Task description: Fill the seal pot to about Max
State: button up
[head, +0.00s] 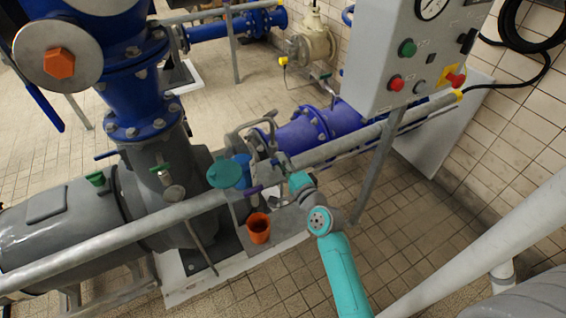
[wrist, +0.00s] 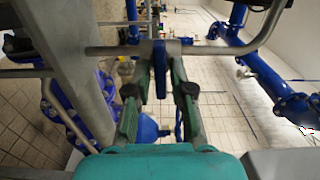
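In the head view my gripper (head: 283,162) is at the grey pipework beside the long rail, partly hidden by its own wrist. In the wrist view my gripper (wrist: 160,75) has its two green fingers on either side of a narrow dark blue piece (wrist: 160,68), in front of a grey bent pipe (wrist: 215,49). I cannot tell whether the fingers press on it. A blue cup-like vessel (head: 243,166) stands left of the gripper, with a round teal disc (head: 225,173) beside it. I cannot tell which vessel is the seal pot, and no Max mark is readable.
An orange cup (head: 258,229) stands low by the pump base. The grey rail (head: 110,238) crosses in front of the grey pump (head: 62,222). A control box (head: 405,60) with buttons hangs at right. Tiled floor (head: 405,235) is free at the right.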

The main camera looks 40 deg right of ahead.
jog(key=shift+o, duration=0.4)
jog(key=v, duration=1.2)
dwell(0.4)
